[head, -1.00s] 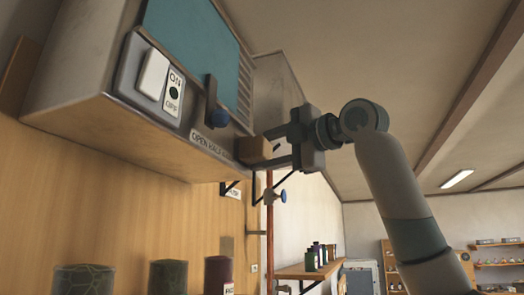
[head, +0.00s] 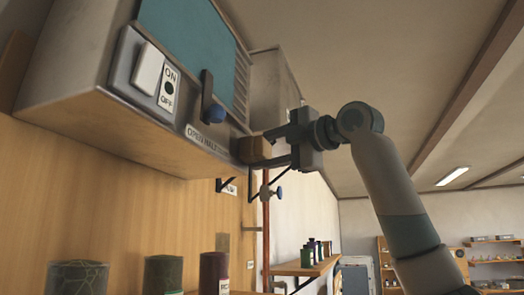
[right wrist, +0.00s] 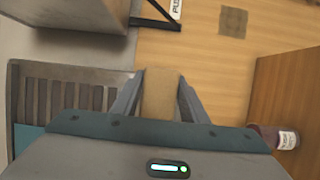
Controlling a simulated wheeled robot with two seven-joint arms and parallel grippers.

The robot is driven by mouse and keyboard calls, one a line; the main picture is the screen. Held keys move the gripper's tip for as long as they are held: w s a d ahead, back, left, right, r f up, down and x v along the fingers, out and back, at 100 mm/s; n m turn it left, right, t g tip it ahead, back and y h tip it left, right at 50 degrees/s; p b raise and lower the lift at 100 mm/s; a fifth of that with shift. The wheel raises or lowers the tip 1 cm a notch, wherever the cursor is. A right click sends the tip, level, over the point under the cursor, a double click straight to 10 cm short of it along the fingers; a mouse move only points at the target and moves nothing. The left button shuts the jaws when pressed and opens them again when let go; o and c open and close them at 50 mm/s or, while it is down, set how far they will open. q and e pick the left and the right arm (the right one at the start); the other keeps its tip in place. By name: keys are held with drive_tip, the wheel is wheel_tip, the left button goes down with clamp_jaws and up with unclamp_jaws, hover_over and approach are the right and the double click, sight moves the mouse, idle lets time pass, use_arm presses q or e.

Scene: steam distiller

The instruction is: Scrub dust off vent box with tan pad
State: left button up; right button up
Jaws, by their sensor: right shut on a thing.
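My right gripper (head: 280,149) is shut on a tan block-shaped pad (head: 254,150). The pad also shows between the fingers in the right wrist view (right wrist: 160,98). A large grey metal box with vent slats (head: 241,85) hangs on the wall in the head view, with a teal panel. Its slats show at left in the right wrist view (right wrist: 65,95). A second grey box (head: 272,85) is mounted beyond it. The pad is near the lower right corner of the slatted box; I cannot tell whether it touches. Dust cannot be made out clearly. My left gripper is not in view.
Dark canisters (head: 163,274) stand at lower left. Open room lies right of my arm.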

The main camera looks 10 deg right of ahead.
sight(260, 145)
drive_tip(key=shift+w, duration=0.1)
idle(0.3)
drive_tip(key=shift+w+d, duration=0.55)
drive_tip(key=shift+w, duration=0.25)
drive_tip(key=shift+s+a, duration=0.15)
drive_tip(key=shift+s+a+b, duration=0.35)
drive_tip(key=shift+s+a, duration=0.1)
drive_tip(key=shift+s, duration=0.3)
drive_tip(key=shift+s+a+b, duration=0.3)
drive_tip(key=shift+s+a, duration=0.25)
drive_tip(key=shift+s, duration=0.25)
drive_tip(key=shift+s+a, duration=0.1)
drive_tip(key=shift+s, duration=0.05)
drive_tip(key=shift+s+a, duration=0.25)
drive_tip(key=shift+s, duration=0.1)
drive_tip(key=shift+s+a, duration=0.2)
drive_tip(key=shift+s, duration=0.15)
